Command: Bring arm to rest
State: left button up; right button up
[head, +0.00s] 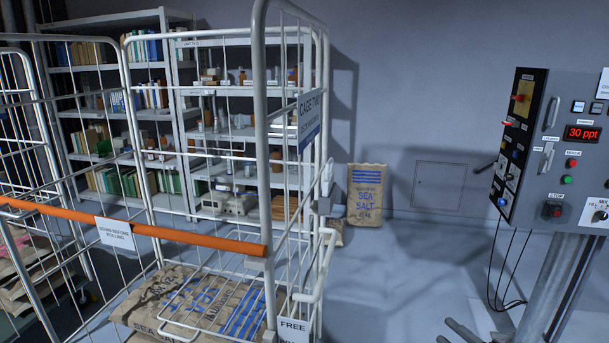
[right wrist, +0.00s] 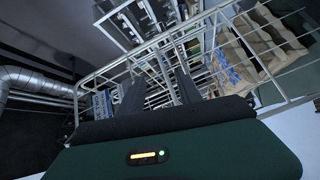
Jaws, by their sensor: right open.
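My right gripper (head: 445,331) shows only as dark fingers at the bottom edge of the head view, over the grey floor, right of the cage and apart from it. In the right wrist view the two dark fingers of this gripper (right wrist: 160,78) stand apart with nothing between them. Behind them is the wire cage (right wrist: 105,72). My left gripper is in neither view.
The tall wire cage (head: 260,120) with an orange bar (head: 150,231) stands at left, sacks (head: 200,305) inside. A control panel (head: 560,145) on a post is at right. A sea salt sack (head: 366,195) stands by the back wall. Floor between cage and post is clear.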

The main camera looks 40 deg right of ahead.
jog(key=w+a+f+m+g, duration=0.2)
jog(key=w+a+m+g, duration=0.15)
jog(key=w, duration=0.95)
jog(key=w+a+f+m+g, duration=0.1)
jog(key=w+a+m+g, duration=0.15)
jog(key=a, duration=0.55)
jog(key=w+a+f+m+g, duration=0.2)
jog(key=w+a+m, duration=0.1)
jog(key=a, duration=0.5)
jog(key=s+a+f+m+g+y, duration=0.1)
jog(key=s+a+m+g, duration=0.1)
jog(key=s+a, duration=0.45)
jog(key=s+a+f+m+g+y, duration=0.1)
jog(key=s+a+g, duration=0.2)
jog(key=a, duration=0.7)
jog(key=s+a+f+m+g+y, duration=0.1)
jog(key=s+a+m+g, duration=0.1)
jog(key=s+a, duration=0.45)
notch_tip(320, 180, up, 14)
jog(key=w+a+p, duration=0.1)
jog(key=p, duration=1.3)
jog(key=shift+w+a+r+p, duration=0.2)
jog(key=shift+w+p, duration=0.1)
jog(key=shift+w, duration=0.05)
